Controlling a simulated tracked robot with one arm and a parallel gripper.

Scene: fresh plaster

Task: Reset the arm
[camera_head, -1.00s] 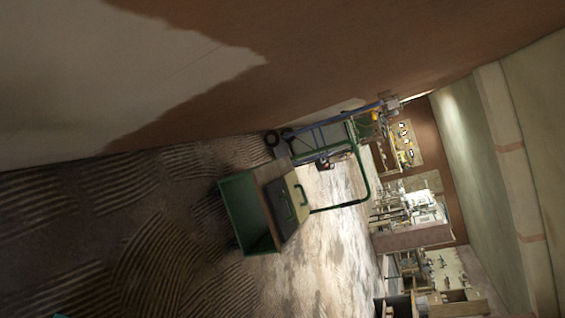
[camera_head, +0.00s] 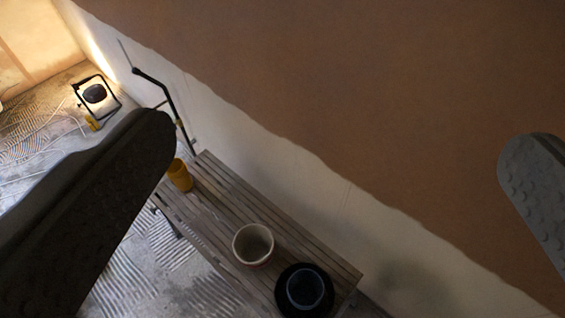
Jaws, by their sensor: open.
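My gripper (camera_head: 345,155) is open and empty. One dark, studded finger reaches in from the lower left and the other shows at the right edge. The view between them is tilted and takes in a wall and a slatted wooden bench (camera_head: 215,202). The rest of my arm is out of view, so its pose cannot be told.
On the bench are a yellow cup (camera_head: 179,175), a white pot (camera_head: 253,244) and a black round item (camera_head: 305,290). The wall (camera_head: 400,90) has brown plaster above a pale band. A lit work lamp (camera_head: 96,95) stands on the ridged floor at upper left.

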